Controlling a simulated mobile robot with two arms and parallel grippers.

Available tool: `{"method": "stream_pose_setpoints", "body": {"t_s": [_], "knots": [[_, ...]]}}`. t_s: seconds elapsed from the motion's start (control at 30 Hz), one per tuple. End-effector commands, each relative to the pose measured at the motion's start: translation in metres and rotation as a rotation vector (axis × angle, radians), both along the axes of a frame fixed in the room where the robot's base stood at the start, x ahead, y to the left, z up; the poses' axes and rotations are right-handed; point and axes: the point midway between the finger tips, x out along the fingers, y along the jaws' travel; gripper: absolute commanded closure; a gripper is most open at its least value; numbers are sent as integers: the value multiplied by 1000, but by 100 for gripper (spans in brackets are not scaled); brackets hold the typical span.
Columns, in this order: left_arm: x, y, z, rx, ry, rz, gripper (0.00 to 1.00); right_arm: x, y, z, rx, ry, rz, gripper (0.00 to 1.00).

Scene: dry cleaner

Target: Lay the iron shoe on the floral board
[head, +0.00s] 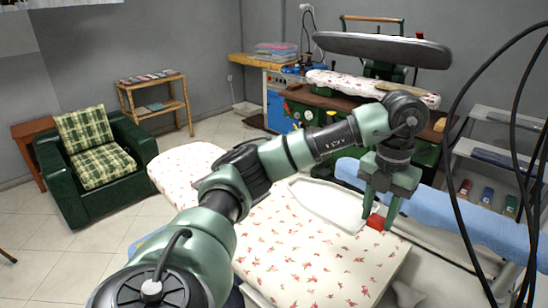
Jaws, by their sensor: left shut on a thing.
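The iron shoe (330,206) is a pale, flat, iron-shaped plate with a raised rim and a red piece at its right end. It is over the right part of the floral board (300,262), a white padded board with small red flowers. My left gripper (379,221) points down and is shut on the red end of the shoe. The shoe looks roughly level. I cannot tell whether it touches the board or is slightly above it. My left arm hides part of the board's middle. My right gripper is not in view.
A blue ironing board (470,210) stands close to the right. Dark cables hang at the far right, in front of a shelf rack (490,155). A press with a dark upper plate (383,48) stands behind. A green armchair (95,160) is at the left. The board's front part is clear.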

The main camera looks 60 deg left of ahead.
Motion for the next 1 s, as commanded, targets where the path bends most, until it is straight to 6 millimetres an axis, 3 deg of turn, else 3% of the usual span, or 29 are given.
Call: {"method": "stream_pose_setpoints", "body": {"t_s": [0.23,0.33,0.8,1.0], "knots": [[0,0,-1,0,0,-1,100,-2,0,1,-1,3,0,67],[-1,0,-12,0,3,0,100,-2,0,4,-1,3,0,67],[-3,-1,-130,-1,5,-1,100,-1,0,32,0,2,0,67],[-2,-1,-155,-1,1,-1,100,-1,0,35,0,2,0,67]]}}
